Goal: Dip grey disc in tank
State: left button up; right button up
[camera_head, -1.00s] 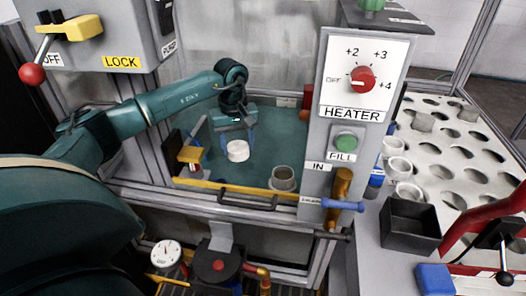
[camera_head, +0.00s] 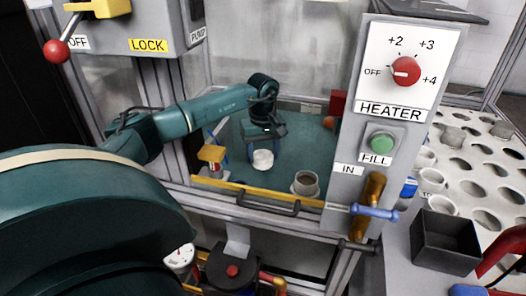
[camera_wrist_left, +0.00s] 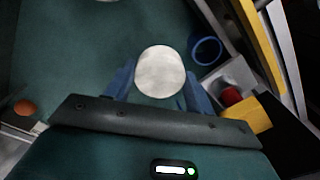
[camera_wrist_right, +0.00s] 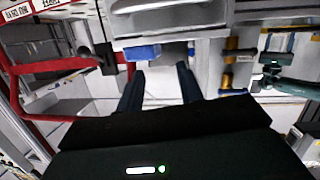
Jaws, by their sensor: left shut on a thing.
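The pale grey-white disc (camera_head: 262,160) is in my left gripper (camera_head: 262,150), above the teal floor of the walled bay. In the left wrist view the disc (camera_wrist_left: 160,72) sits between the two blue fingers, which are shut on it. A round grey cup (camera_head: 305,184) with a dark inside stands to the right of the disc, near the yellow front edge. No part is labelled as the tank. My right gripper (camera_wrist_right: 160,82) shows only in the right wrist view, with its fingers apart and nothing between them.
The bay has a yellow front edge (camera_head: 255,195) with a black handle (camera_head: 268,205). The heater panel (camera_head: 395,100) stands at its right. A yellow block (camera_head: 211,154) is at the left of the bay. A black bin (camera_head: 445,240) and a holed rack (camera_head: 480,160) lie to the right.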

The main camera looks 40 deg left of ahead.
pick_arm(q)
notch_tip(320, 180, down, 2)
jog(key=shift+f+b, duration=0.1)
jog(key=shift+b, duration=0.35)
notch_tip(320, 180, down, 11)
jog(key=b, duration=0.6)
jog(key=shift+b, duration=0.3)
pick_arm(e)
jog(key=shift+w+a+n+t+y, duration=0.1)
jog(key=shift+a+n+t+y, duration=0.25)
jog(key=shift+a+t+y, duration=0.35)
jog(key=shift+a+n+t+y, duration=0.35)
jog(key=shift+t+y, duration=0.55)
jog(key=shift+t, duration=0.1)
jog(key=shift+r, duration=0.2)
